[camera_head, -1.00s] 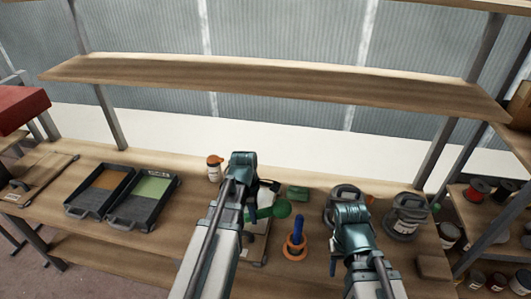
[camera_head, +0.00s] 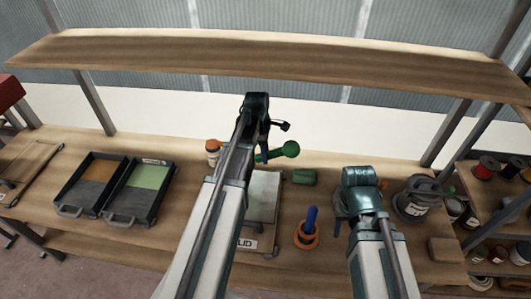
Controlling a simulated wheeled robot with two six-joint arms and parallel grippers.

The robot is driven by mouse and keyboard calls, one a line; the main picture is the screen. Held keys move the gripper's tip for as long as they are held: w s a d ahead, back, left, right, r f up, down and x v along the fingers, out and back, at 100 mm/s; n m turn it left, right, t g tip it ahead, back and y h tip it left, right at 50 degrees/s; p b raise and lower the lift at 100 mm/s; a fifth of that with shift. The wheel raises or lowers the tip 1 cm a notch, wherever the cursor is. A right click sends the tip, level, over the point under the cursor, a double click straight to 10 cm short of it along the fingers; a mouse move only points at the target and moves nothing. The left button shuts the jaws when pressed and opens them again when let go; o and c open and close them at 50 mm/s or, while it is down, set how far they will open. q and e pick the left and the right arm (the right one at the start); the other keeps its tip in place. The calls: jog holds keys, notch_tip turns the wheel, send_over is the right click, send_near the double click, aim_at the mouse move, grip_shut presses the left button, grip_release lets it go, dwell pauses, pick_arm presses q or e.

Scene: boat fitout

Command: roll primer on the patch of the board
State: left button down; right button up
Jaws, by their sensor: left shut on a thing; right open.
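My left gripper (camera_head: 264,142) is raised over the back of the bench and shut on a green-handled tool (camera_head: 283,151) with a rounded end. The tool's working end is mostly hidden by my arm. Below it lies a pale grey panel (camera_head: 263,195) with a white label ending in "LID"; my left arm covers its left side. At the far left lies a brown board (camera_head: 30,172). I cannot tell which surface bears the patch. Two black trays hold orange-brown (camera_head: 99,171) and pale green (camera_head: 152,176) contents. My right gripper (camera_head: 350,208) is open and low over the bench, its fingers mostly hidden.
A blue-handled tool in an orange ring (camera_head: 307,236) stands between my arms. A green block (camera_head: 304,176) lies behind it. An orange-capped jar (camera_head: 212,151) is beside my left arm. A shelf (camera_head: 270,58) spans above.

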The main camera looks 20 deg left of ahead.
pick_arm(q)
jog(key=shift+s+f+b, duration=0.15)
jog(key=shift+f+b, duration=0.1)
jog(key=shift+b, duration=0.05)
notch_tip(320, 180, down, 6)
jog(key=b, duration=0.6)
jog(key=shift+f, duration=0.25)
jog(key=shift+f+b, duration=1.05)
jog(key=shift+b, duration=0.2)
jog(key=shift+d+r, duration=0.1)
jog(key=shift+d, duration=0.1)
jog(key=d, duration=0.2)
jog(key=w+d, duration=0.1)
jog(key=d, duration=0.1)
jog(key=shift+d+r, duration=0.1)
jog(key=shift+w+d, duration=0.1)
jog(key=shift+d, duration=0.15)
